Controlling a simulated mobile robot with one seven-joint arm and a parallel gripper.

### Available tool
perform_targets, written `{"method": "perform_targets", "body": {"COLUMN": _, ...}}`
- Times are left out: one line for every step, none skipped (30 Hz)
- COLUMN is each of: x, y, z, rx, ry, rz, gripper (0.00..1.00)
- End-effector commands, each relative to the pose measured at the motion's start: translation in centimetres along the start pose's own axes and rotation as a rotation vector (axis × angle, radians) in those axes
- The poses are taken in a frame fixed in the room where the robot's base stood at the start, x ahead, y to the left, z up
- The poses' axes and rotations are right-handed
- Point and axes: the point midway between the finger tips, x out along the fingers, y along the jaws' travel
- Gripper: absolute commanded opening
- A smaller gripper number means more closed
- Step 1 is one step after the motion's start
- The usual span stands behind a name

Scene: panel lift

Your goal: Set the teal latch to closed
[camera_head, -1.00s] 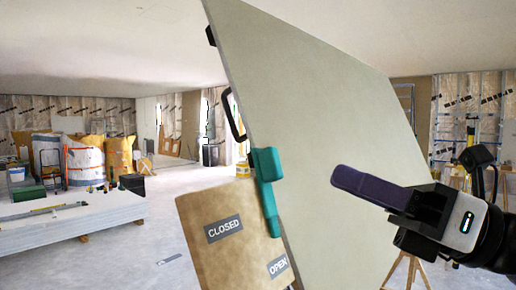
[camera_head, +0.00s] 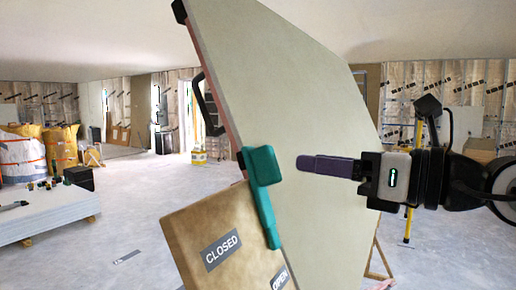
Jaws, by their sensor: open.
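The teal latch (camera_head: 263,190) sits at the panel's left edge, with a thick block at the top and a narrow arm pointing down and slightly right. Its lower tip lies between the CLOSED label (camera_head: 222,249) and the OPEN label (camera_head: 280,279), nearer OPEN, on the brown box (camera_head: 190,237). My gripper (camera_head: 306,164) comes from the right with its purple fingers pointing left at the latch block. It is apart from the latch, with a small gap in the picture, and holds nothing. The fingers overlap in this view.
The large pale panel (camera_head: 300,85) leans behind my gripper, with a black handle (camera_head: 207,105) on its left edge. A stack of white boards (camera_head: 45,222) stands at the left. Bare floor (camera_head: 125,190) lies between the stack and the box.

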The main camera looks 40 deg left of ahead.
Motion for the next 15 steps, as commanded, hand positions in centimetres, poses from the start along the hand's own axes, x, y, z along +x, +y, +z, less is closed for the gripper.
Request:
{"method": "perform_targets", "body": {"x": 1.3, "y": 0.2, "z": 0.4, "rx": -0.002, "ry": 0.004, "rz": 0.003, "gripper": 0.42}}
{"method": "perform_targets", "body": {"x": 1.9, "y": 0.2, "z": 0.4, "rx": 0.0, "ry": 0.004, "rz": 0.004, "gripper": 0.42}}
{"method": "perform_targets", "body": {"x": 2.8, "y": 0.2, "z": 0.4, "rx": -0.002, "ry": 0.004, "rz": 0.004, "gripper": 0.42}}
{"method": "perform_targets", "body": {"x": 3.5, "y": 0.2, "z": 0.4, "rx": -0.001, "ry": 0.004, "rz": 0.004, "gripper": 0.42}}
{"method": "perform_targets", "body": {"x": 4.2, "y": 0.2, "z": 0.5, "rx": -0.002, "ry": 0.004, "rz": 0.004, "gripper": 0.42}}
{"method": "perform_targets", "body": {"x": 5.0, "y": 0.2, "z": 0.4, "rx": -0.001, "ry": 0.003, "rz": 0.004, "gripper": 0.42}}
{"method": "perform_targets", "body": {"x": 5.6, "y": 0.2, "z": 0.4, "rx": -0.001, "ry": 0.003, "rz": 0.004, "gripper": 0.42}}
{"method": "perform_targets", "body": {"x": 6.2, "y": 0.2, "z": 0.5, "rx": -0.001, "ry": 0.002, "rz": 0.004, "gripper": 0.42}}
{"method": "perform_targets", "body": {"x": 7.0, "y": 0.2, "z": 0.4, "rx": -0.001, "ry": 0.003, "rz": 0.004, "gripper": 0.42}}
{"method": "perform_targets", "body": {"x": 7.5, "y": 0.2, "z": 0.4, "rx": -0.001, "ry": 0.002, "rz": 0.004, "gripper": 0.42}}
{"method": "perform_targets", "body": {"x": 7.9, "y": 0.2, "z": 0.4, "rx": -0.001, "ry": 0.003, "rz": 0.004, "gripper": 0.42}}
{"method": "perform_targets", "body": {"x": 8.5, "y": 0.2, "z": 0.3, "rx": -0.001, "ry": 0.003, "rz": 0.003, "gripper": 0.42}}
{"method": "perform_targets", "body": {"x": 8.9, "y": 0.2, "z": 0.3, "rx": -0.001, "ry": 0.001, "rz": 0.003, "gripper": 0.42}}
{"method": "perform_targets", "body": {"x": 9.3, "y": 0.2, "z": 0.3, "rx": -0.001, "ry": 0.002, "rz": 0.003, "gripper": 0.42}}
{"method": "perform_targets", "body": {"x": 9.6, "y": 0.1, "z": 0.2, "rx": -0.001, "ry": 0.002, "rz": 0.002, "gripper": 0.42}}
